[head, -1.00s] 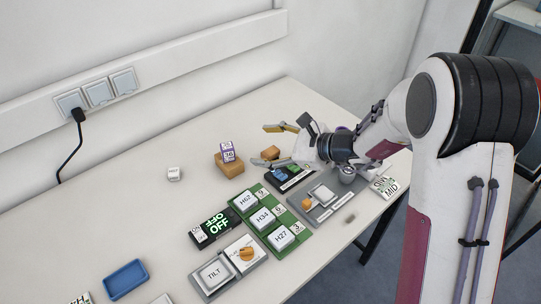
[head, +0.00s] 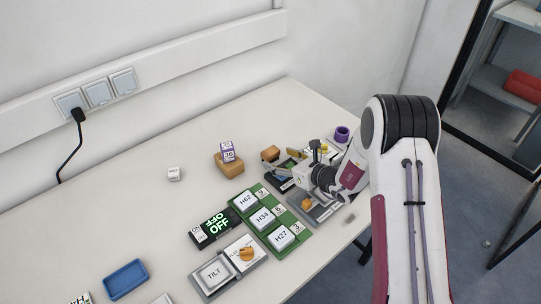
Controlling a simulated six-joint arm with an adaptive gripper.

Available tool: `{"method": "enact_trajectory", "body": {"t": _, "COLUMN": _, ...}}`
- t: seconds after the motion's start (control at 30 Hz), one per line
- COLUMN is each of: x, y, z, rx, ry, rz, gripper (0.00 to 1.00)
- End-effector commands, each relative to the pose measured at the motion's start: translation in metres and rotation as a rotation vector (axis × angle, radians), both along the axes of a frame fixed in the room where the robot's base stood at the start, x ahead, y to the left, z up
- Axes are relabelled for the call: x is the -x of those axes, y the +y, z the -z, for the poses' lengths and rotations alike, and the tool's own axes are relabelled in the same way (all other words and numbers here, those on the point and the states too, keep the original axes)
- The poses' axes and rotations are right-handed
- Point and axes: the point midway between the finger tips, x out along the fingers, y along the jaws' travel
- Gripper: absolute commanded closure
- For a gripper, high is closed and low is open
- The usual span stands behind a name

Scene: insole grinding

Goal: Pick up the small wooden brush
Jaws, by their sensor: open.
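I cannot tell for sure which thing is the small wooden brush. A small brown wooden block (head: 270,153) lies at the back of the table, just beyond my fingertips. A small beige piece (head: 349,218) lies near the table's right edge. My gripper (head: 285,163) is open and low over the dark tray area, pointing left toward the back of the table. Its jaws look empty, though my wrist hides part of the view. The gripper appears apart from the brown block.
Green pads with white keys (head: 263,218), a black OFF display (head: 214,229), a TILT unit (head: 214,275) and a blue tray (head: 126,279) fill the front. A purple ring (head: 342,134) stands behind my wrist. The table's left is mostly clear.

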Motion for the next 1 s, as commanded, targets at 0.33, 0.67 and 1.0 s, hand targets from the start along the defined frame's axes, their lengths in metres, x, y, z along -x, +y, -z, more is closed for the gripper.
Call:
{"method": "enact_trajectory", "body": {"t": 0.33, "x": -0.001, "y": 0.001, "z": 0.000, "rx": 0.000, "ry": 0.000, "rz": -0.001, "gripper": 0.40}}
{"method": "enact_trajectory", "body": {"t": 0.67, "x": -0.012, "y": 0.013, "z": 0.007, "rx": 0.002, "ry": -0.001, "rz": -0.003, "gripper": 0.40}}
{"method": "enact_trajectory", "body": {"t": 1.0, "x": -0.029, "y": 0.030, "z": 0.017, "rx": 0.001, "ry": -0.001, "rz": -0.003, "gripper": 0.40}}
